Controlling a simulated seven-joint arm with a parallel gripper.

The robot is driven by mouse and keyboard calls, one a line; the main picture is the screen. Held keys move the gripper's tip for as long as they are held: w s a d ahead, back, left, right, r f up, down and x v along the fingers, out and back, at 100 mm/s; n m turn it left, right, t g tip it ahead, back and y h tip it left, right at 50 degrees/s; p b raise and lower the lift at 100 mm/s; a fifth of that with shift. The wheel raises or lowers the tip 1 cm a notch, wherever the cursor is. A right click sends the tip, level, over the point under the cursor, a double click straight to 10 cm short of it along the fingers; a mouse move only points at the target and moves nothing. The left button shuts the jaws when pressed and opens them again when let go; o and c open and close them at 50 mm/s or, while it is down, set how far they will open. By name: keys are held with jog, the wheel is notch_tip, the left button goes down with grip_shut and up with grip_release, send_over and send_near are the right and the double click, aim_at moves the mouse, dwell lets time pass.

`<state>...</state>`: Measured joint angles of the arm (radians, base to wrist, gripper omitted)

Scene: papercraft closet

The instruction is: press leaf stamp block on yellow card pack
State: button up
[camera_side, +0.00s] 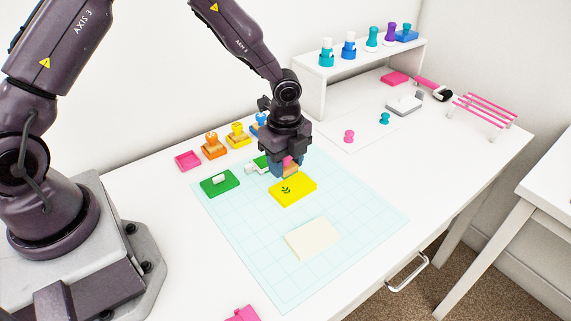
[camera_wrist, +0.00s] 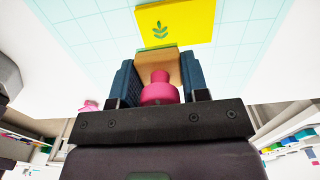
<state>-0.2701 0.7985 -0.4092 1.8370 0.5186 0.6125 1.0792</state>
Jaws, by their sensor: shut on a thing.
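The yellow card pack (camera_side: 303,188) lies on the pale blue gridded mat, with a green leaf print on its top. It also shows at the top of the wrist view (camera_wrist: 192,22). My gripper (camera_side: 285,170) is shut on a wooden stamp block (camera_wrist: 150,66) with a pink knob (camera_wrist: 160,90). The blue fingers grip the block from both sides. The block is at the far edge of the pack in the side view, beside the leaf print. Its stamping face is hidden, and I cannot tell whether it touches anything beneath.
A green pack (camera_side: 220,187) with a white piece on top lies left of the yellow pack. A cream card (camera_side: 313,240) lies on the near mat (camera_side: 367,212). Orange (camera_side: 214,150) and yellow (camera_side: 238,140) stamps stand behind. A white shelf (camera_side: 345,66) holds several bottles.

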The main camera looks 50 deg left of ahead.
jog(key=s, duration=0.6)
jog(key=shift+a, duration=0.2)
dwell(0.4)
